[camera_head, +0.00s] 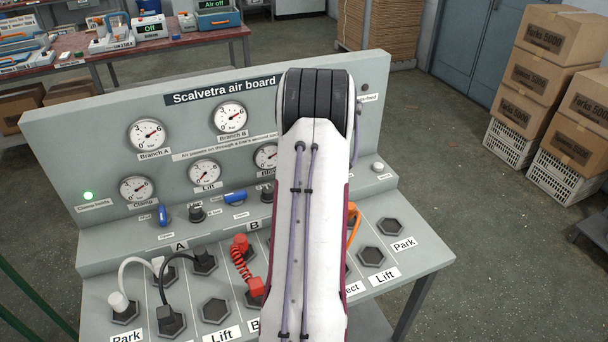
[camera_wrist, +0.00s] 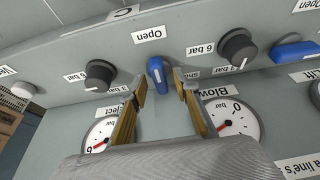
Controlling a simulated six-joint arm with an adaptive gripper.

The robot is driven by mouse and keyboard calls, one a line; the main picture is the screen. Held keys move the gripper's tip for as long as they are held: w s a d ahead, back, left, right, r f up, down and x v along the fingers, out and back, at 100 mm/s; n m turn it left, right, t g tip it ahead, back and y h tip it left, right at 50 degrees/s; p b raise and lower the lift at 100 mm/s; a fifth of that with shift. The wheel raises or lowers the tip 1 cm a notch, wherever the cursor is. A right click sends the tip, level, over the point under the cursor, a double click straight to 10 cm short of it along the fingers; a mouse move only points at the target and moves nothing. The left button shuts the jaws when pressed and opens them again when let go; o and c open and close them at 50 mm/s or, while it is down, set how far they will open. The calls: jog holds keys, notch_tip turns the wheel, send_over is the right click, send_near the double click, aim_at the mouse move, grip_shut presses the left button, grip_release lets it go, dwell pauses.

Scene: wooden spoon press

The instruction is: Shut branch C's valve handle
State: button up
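The blue valve handle (camera_wrist: 157,76) below the C label (camera_wrist: 123,13) shows in the wrist view, lined up toward the upside-down "Open" label (camera_wrist: 150,34). A partly hidden "Shut" label (camera_wrist: 194,73) lies to its right. My gripper (camera_wrist: 161,82) is open, with one finger on each side of the handle and a visible gap to each. I cannot tell how deep the fingertips reach. In the head view my arm hides this handle and the gripper.
Dark knobs (camera_wrist: 100,74) (camera_wrist: 236,48) flank the handle, with gauges (camera_wrist: 236,118) close by. Another blue handle (camera_wrist: 295,50) lies crosswise to the right. In the head view, cables such as the red coiled one (camera_head: 243,262) plug into the panel's lower ledge.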

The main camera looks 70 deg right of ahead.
jog(key=shift+f, duration=0.15)
grip_shut()
jog(key=shift+m, duration=0.8)
jog(key=shift+w+m+g+h, duration=0.15)
jog(key=shift+m+g+h, duration=0.4)
jog(key=shift+m, duration=0.65)
jog(key=shift+w+m+g, duration=0.1)
jog(key=shift+m+g, duration=0.75)
jog(key=shift+m, duration=1.15)
jog(key=shift+w+m+g, duration=0.1)
jog(key=shift+m+g, duration=0.8)
jog(key=shift+m, duration=1.4)
jog(key=shift+m+g+y, duration=0.25)
jog(key=shift+m+g, duration=0.15)
jog(key=shift+m, duration=0.7)
